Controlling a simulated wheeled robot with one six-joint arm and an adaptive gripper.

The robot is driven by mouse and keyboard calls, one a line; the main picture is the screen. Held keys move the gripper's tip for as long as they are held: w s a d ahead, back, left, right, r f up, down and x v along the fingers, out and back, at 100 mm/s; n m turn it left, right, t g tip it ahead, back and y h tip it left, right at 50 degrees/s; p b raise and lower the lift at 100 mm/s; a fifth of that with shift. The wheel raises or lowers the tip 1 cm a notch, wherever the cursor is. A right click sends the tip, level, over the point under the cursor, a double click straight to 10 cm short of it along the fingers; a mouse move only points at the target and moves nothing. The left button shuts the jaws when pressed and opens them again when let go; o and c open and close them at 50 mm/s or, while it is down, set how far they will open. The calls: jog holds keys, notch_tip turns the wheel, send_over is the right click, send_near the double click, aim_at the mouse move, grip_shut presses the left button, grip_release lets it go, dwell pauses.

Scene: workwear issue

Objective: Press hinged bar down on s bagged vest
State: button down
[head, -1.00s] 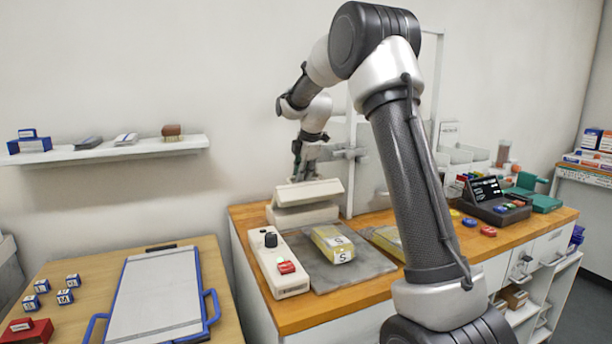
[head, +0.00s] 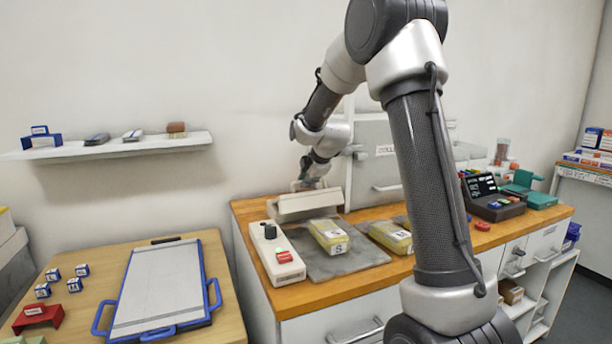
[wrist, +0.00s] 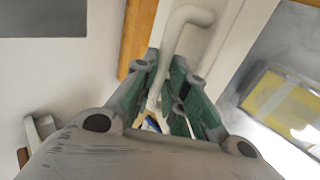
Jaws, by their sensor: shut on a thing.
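The hinged bar (head: 305,204) is a white block at the back of a grey mat, in the head view. My gripper (head: 308,184) is at its top edge. In the wrist view my gripper's green fingers (wrist: 172,105) are shut around the bar's bent white handle (wrist: 185,18). The S bagged vest (head: 330,236), a yellow pack with a white label, lies on the mat in front of the bar, apart from it. The vest also shows at the right of the wrist view (wrist: 285,103). The bar's hinge is hidden.
A white control box (head: 277,255) with a black knob and red button stands left of the grey mat (head: 345,262). Another yellow pack (head: 391,236) lies to the right.

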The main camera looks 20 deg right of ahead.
aim_at(311, 201)
jog(key=shift+s+d+f, duration=0.2)
jog(key=shift+s+f, duration=0.35)
jog(key=shift+s+d+f, duration=0.15)
jog(key=shift+s+f, duration=0.35)
jog(key=shift+f, duration=0.05)
jog(key=shift+s+a+f+t, duration=0.3)
jog(key=shift+f+t, duration=0.2)
jog(key=shift+t, duration=0.2)
jog(key=shift+s+f, duration=0.4)
jog(key=shift+f, duration=0.3)
jog(key=shift+s+f, duration=0.4)
jog(key=shift+f, duration=0.25)
jog(key=shift+a, duration=0.1)
jog(key=c, duration=1.7)
grip_release()
jog(key=shift+a+f, duration=0.1)
